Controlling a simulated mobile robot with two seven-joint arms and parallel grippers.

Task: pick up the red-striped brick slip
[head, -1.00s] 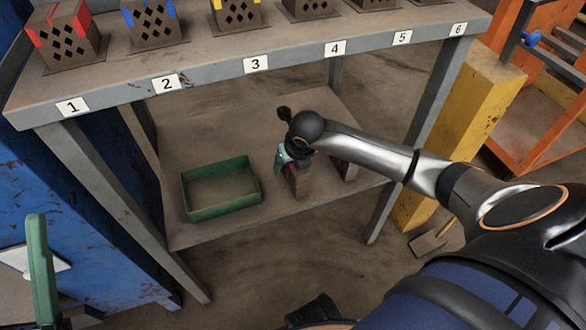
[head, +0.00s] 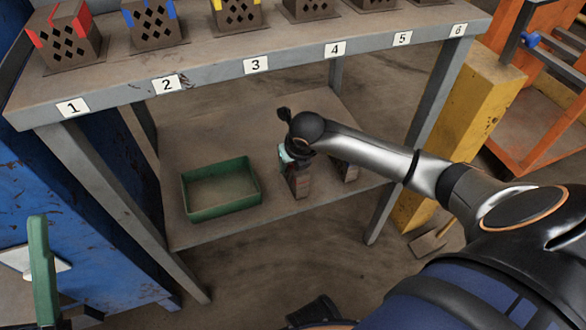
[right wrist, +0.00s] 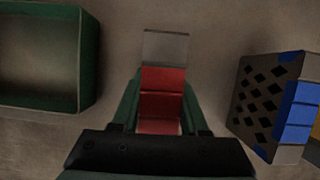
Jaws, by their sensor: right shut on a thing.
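The red-striped brick slip (right wrist: 163,78) stands between the green fingers of my right gripper (right wrist: 161,105) in the right wrist view, with its grey end reaching past the fingertips. In the head view, the slip (head: 301,184) is upright on the lower shelf, partly hidden by my right wrist and gripper (head: 288,156). The gripper is shut on the slip. I cannot tell whether the slip's foot touches the shelf.
A green tray (head: 225,210) lies left of the slip on the lower shelf (head: 185,145). A blue-striped perforated brick (right wrist: 268,100) stands close on the right. Above, the numbered upper shelf (head: 215,78) holds several hollow bricks. A yellow post (head: 470,115) stands at right.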

